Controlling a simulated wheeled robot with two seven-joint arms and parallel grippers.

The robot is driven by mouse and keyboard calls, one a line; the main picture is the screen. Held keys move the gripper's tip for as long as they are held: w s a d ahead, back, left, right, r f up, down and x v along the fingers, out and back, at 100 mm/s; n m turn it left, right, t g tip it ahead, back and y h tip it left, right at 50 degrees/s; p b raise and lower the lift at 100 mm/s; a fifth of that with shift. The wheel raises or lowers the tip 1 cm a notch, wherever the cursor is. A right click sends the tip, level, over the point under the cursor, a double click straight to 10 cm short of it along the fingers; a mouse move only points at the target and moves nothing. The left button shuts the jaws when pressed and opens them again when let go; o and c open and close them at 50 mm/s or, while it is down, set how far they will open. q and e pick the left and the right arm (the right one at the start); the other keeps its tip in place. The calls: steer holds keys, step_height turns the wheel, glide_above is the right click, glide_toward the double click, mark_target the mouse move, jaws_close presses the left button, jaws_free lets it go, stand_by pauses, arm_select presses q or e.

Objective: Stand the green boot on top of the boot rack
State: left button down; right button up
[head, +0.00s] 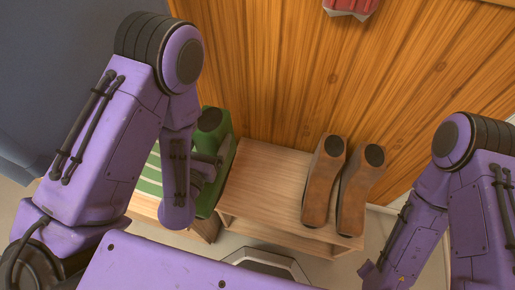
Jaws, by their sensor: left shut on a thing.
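The green boot (211,118) shows in the head view at the left end of the boot rack, its dark round opening facing up. My left gripper (208,168) is shut on it, and my left arm hides much of the boot and most of the fingers. The boot rack (262,185) is a light wooden bench with an open space beneath its top. The boot overlaps the rack's left edge in the picture; I cannot tell whether it touches the rack. My right forearm shows at the right, but its gripper is out of view.
A pair of brown boots (322,180) stands on the right part of the rack; the left part of its top is bare. A green-and-white striped thing (150,178) lies left of the boot, partly behind my arm. A wood-plank wall (300,70) rises behind.

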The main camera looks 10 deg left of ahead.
arm_select(q)
steer(key=w+d+f+b, duration=0.1)
steer(key=w+b, duration=0.1)
steer(key=w+d+f+b, duration=0.1)
steer(key=w+f+b, duration=0.1)
steer(key=b, duration=0.1)
steer(key=shift+d, duration=0.2)
steer(key=w+d+f+b, duration=0.2)
steer(key=w+d+f, duration=0.2)
steer(key=f, duration=0.5)
steer(key=shift+w+d+f+b, duration=0.15)
steer(key=shift+w+d+b, duration=0.15)
steer(key=shift+w, duration=0.9)
steer(key=shift+f, duration=0.15)
jaws_free()
steer(key=s, duration=1.2)
steer(key=shift+a, duration=0.25)
